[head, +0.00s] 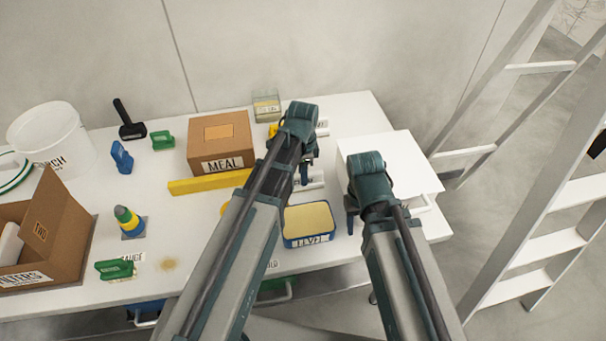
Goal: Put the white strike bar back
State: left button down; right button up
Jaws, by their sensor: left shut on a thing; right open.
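My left gripper (304,177) is over the table, behind a blue tray (290,240) filled level with something pale yellow. It is shut on a white bar (316,179), most likely the strike bar. Only a short part of the bar shows, and the arm hides the rest. Whether the bar touches the table is not clear. My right gripper (352,220) is open and empty, just right of the tray, in front of a white box-like block (408,165). Another white labelled piece (322,128) shows partly behind the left gripper.
A yellow bar (205,184) lies before the MEAL box (220,140). A clear container (266,105) stands behind. A ladder (540,200) stands right of the table.

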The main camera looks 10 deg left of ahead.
pick_arm(q)
jog(key=shift+f, duration=0.1)
pick_arm(e)
jog(key=shift+f, duration=0.15)
pick_arm(q)
jog(key=c, duration=0.7)
grip_release()
notch_tip(320, 180, up, 14)
jog(key=p, duration=1.3)
jog(key=shift+p, duration=0.35)
pick_arm(e)
notch_tip(320, 180, up, 14)
pick_arm(q)
jog(key=shift+s+f, duration=0.1)
pick_arm(e)
jog(key=shift+f, duration=0.1)
pick_arm(q)
jog(key=shift+s+d+f+n+y, duration=0.15)
jog(key=shift+s+d+n, duration=0.75)
jog(key=shift+s+n, duration=1.05)
jog(key=shift+s+d+r+n+y, duration=0.1)
jog(key=shift+s+d+n+y, duration=0.15)
jog(key=shift+s+d+n, duration=1.6)
jog(key=shift+s+f+n+y, duration=0.15)
jog(key=shift+s+n, duration=0.85)
jog(key=shift+s, duration=2.05)
pick_arm(e)
jog(key=shift+f, duration=0.2)
